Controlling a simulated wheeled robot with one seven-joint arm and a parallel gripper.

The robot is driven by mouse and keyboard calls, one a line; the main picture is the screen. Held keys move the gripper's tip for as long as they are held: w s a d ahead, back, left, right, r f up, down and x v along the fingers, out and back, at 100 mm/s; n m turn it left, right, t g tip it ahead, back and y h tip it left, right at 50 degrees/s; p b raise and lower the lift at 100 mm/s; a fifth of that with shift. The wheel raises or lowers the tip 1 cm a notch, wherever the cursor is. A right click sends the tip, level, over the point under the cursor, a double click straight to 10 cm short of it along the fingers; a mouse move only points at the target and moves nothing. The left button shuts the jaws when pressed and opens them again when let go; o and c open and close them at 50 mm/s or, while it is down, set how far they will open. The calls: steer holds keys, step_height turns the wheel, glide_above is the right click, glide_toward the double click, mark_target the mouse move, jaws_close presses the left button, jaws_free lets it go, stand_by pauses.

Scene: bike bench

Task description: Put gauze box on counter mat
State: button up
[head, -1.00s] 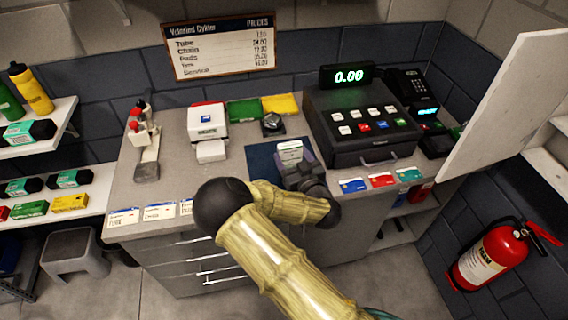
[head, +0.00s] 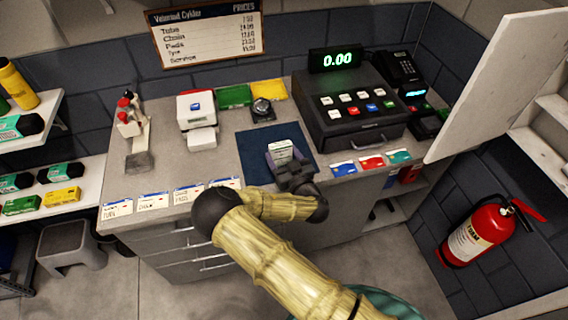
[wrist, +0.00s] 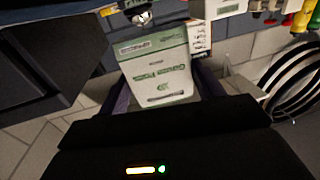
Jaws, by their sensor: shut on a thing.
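The gauze box (wrist: 158,68), white with green print, is between the fingers of my gripper (head: 280,158). In the head view the box (head: 281,150) shows its pale top above the fingers. My gripper is shut on it. The dark blue counter mat (head: 256,143) lies flat on the grey counter, behind and around the box in the picture. The box appears over the mat's front part. Whether it touches the mat is hidden by my gripper and wrist.
The black cash register (head: 350,108) stands right of the mat, with several coloured cards (head: 371,162) before it. Price labels (head: 153,201) line the front left edge. A white panel (head: 490,90) rises at right.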

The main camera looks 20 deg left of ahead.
mark_target(283, 163)
step_height(283, 163, down, 3)
steer(key=shift+s+p, duration=0.15)
steer(key=shift+p, duration=0.25)
steer(key=shift+f, duration=0.5)
steer(key=shift+f, duration=0.15)
steer(key=o, duration=1)
steer(key=shift+c, duration=0.2)
steer(key=shift+d, duration=0.1)
steer(key=b+v, duration=0.3)
steer(key=v, duration=0.8)
steer(key=shift+s+d, duration=0.3)
